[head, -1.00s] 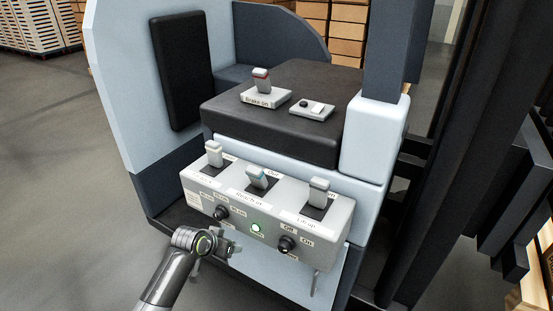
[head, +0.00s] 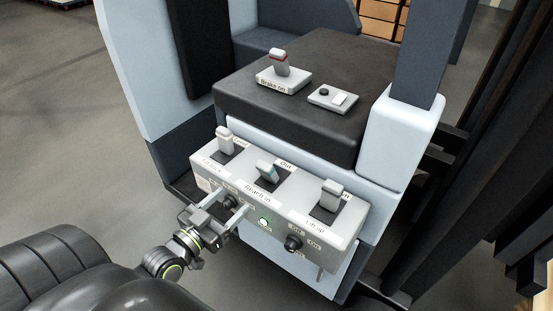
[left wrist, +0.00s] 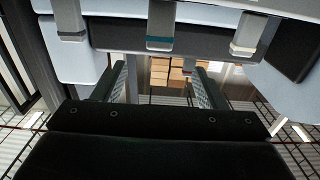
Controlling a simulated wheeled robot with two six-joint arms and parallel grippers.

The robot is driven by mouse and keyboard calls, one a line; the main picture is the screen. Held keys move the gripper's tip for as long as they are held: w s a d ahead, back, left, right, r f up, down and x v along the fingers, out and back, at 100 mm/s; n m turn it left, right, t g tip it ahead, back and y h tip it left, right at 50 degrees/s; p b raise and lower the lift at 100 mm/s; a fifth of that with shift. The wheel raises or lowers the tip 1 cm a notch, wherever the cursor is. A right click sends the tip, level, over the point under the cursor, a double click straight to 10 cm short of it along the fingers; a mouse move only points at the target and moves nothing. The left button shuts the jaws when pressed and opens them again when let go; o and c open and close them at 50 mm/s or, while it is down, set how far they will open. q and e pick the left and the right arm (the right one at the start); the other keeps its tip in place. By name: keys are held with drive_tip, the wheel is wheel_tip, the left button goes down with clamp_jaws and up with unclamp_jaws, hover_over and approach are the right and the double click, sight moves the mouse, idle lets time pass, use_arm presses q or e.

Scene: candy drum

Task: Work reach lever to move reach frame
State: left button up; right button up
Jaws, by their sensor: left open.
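The reach lever (head: 266,173) is the middle of three levers on the grey control panel (head: 237,222). It has a grey handle with a blue-teal mark, and the labels by it read "Reach in" and "Out". My left gripper (head: 231,203) is open and empty, in front of the panel and below the reach lever, apart from it. In the left wrist view the reach lever (left wrist: 160,24), with its teal band, is beyond and above the open fingers (left wrist: 161,84), roughly centred between them. I cannot clearly make out the reach frame. My right gripper is not in view.
A left lever (head: 224,141) and a right lever (head: 330,195) flank the reach lever. A red-marked brake lever (head: 279,62) stands on the black top. Dark mast rails (head: 470,150) are at right.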

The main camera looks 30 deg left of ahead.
sight(270, 165)
use_arm(q)
drive_tip(key=w, duration=0.5)
drive_tip(key=w+d+p, duration=0.1)
drive_tip(key=w, duration=0.5)
drive_tip(key=w+p, duration=0.1)
drive_tip(key=w, duration=0.4)
drive_tip(key=shift+w+d, duration=0.2)
drive_tip(key=shift+w, duration=0.15)
drive_tip(key=shift+c, duration=0.2)
